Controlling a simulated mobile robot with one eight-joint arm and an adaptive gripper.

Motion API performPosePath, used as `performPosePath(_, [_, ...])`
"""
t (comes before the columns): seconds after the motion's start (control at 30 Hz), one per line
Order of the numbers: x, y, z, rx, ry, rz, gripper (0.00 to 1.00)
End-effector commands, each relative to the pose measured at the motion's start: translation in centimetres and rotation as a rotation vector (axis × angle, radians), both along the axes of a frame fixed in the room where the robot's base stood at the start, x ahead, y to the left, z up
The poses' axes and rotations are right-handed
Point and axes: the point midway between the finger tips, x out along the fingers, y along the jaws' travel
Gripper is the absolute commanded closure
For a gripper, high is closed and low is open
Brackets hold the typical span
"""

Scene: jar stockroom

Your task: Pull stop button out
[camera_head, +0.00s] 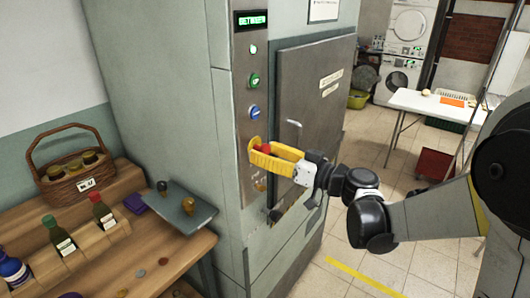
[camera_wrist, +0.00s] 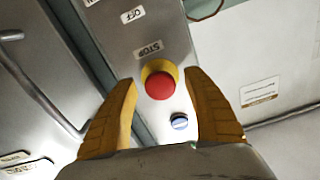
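The stop button is a red knob on a yellow base (camera_wrist: 159,84), under a STOP label on a grey metal control panel (camera_wrist: 135,42). In the wrist view it sits between and slightly beyond the two yellow fingers of my gripper (camera_wrist: 160,100). The fingers are open, with gaps on both sides of the knob. In the head view my gripper (camera_head: 262,152) reaches the panel from the right, and the red knob (camera_head: 265,148) shows just behind the fingers. Whether a finger touches the panel cannot be told.
The panel also carries a green button (camera_head: 254,80), a blue button (camera_head: 254,112) and a lit display (camera_head: 251,20). A metal door (camera_head: 312,90) with a handle is right of it. A wooden bench (camera_head: 180,252) with bottles and a basket (camera_head: 70,184) stands at left.

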Motion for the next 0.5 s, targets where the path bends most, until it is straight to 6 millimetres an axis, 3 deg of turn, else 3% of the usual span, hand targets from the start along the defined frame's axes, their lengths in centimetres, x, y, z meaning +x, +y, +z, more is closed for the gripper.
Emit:
performPosePath(0.27, [-0.8, -1.2, 0.0, 0.000, 0.000, -0.002, 0.41])
performPosePath(0.5, [-4.1, -5.4, 0.0, 0.000, 0.000, -0.005, 0.41])
